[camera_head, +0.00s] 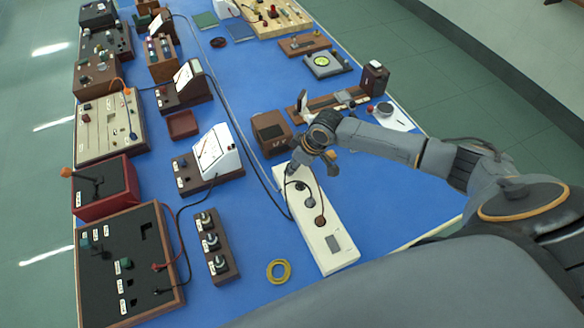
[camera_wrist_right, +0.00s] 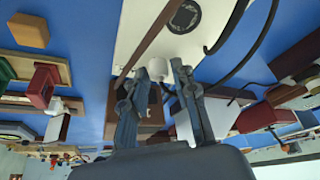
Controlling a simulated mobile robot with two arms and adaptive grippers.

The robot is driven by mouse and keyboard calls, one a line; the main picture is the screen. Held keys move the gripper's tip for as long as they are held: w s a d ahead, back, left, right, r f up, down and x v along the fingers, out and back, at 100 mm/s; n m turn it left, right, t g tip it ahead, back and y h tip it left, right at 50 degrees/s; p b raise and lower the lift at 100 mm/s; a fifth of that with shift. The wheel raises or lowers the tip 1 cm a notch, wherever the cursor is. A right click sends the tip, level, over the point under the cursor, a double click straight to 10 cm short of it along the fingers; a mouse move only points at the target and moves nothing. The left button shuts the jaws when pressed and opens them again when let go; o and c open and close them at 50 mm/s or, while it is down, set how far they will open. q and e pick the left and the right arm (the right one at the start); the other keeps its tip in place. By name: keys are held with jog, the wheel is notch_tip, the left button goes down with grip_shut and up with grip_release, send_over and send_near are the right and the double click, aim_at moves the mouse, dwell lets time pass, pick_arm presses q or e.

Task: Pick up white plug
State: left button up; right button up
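The white plug (camera_wrist_right: 157,68) shows in the right wrist view, close to the white power strip (camera_wrist_right: 152,28) and between the tips of my right gripper (camera_wrist_right: 158,70). The two fingers are apart, with a gap around the plug; I cannot tell whether either touches it. In the head view my right gripper (camera_head: 311,160) is over the far end of the white power strip (camera_head: 323,232) and hides the plug there. My left gripper is not in view.
A black cable (camera_head: 257,165) runs across the blue table to the strip. A brown box (camera_head: 271,133) stands left of the gripper. Bare blue table (camera_head: 385,190) lies right of the strip.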

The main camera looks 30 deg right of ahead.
grip_shut()
jog(key=shift+r, duration=0.1)
